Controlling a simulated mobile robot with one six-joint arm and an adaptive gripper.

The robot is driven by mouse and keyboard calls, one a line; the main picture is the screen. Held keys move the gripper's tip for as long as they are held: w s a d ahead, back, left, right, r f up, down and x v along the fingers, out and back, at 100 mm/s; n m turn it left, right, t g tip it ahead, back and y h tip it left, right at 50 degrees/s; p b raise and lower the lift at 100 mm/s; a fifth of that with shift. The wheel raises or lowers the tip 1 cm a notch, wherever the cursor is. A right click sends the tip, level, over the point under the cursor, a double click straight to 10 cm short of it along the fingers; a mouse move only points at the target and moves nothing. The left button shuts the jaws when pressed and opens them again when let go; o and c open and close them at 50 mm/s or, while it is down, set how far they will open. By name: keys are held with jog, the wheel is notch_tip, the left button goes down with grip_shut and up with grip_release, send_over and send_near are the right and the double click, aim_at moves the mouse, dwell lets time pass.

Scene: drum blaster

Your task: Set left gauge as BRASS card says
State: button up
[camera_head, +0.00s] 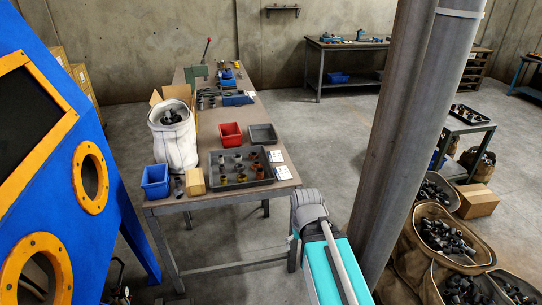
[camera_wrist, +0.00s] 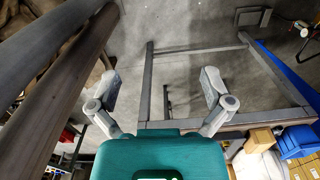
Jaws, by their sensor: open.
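No gauge can be made out in either view. White cards (camera_head: 281,173) lie at the right edge of the long workbench in the head view, but their print is too small to read, so I cannot tell which is the BRASS card. My gripper (camera_wrist: 160,92) shows in the wrist view with its two grey fingers spread apart and nothing between them. Beyond it are a grey table frame and the concrete floor. In the head view my teal arm is in front of the bench's right corner; the gripper itself cannot be made out there.
The blue blaster cabinet (camera_head: 60,185) with orange-rimmed ports stands at left. The bench (camera_head: 236,200) holds a dark tray of parts (camera_head: 215,181), a red bin (camera_head: 231,133), a blue bin (camera_head: 155,180) and a white sack (camera_head: 173,148). Sacks of parts (camera_head: 405,262) stand at right.

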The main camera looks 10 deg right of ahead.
jog(key=shift+c, duration=1)
jog(key=c, duration=0.4)
